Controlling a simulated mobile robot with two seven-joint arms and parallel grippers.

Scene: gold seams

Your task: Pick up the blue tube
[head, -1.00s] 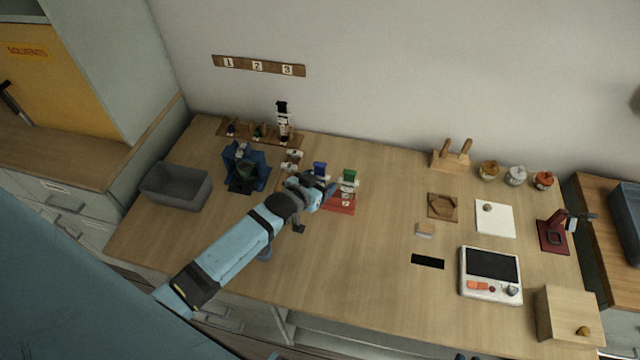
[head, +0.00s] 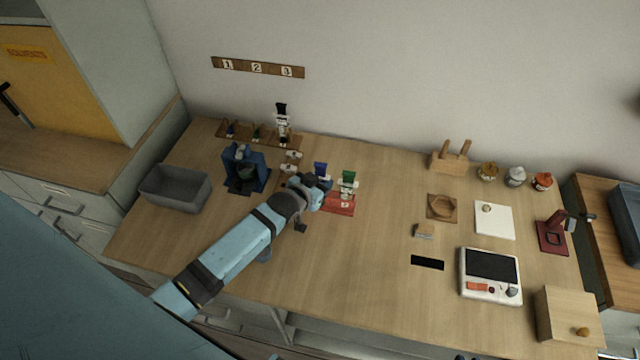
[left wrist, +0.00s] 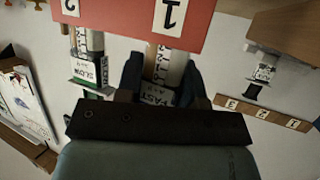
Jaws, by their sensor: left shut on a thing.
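The blue tube (head: 321,169) stands upright at the left end of the red rack (head: 340,208), its blue top showing above my gripper in the head view. My left gripper (head: 322,188) is shut on it. In the left wrist view, a tube with a white printed label (left wrist: 160,78) sits between the two fingers, beside the number 1 on the red rack (left wrist: 120,25). I cannot tell whether its lower end is clear of the rack. A green-topped tube (head: 348,178) stands just right of it, by the number 2. My right gripper is not in view.
A dark blue device (head: 245,168) and a grey bin (head: 175,188) stand to the left. A wooden rack (head: 262,135) with a tall black-topped piece is behind. A white instrument (head: 490,275) and a wooden box (head: 570,320) stand right. The front middle of the bench is clear.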

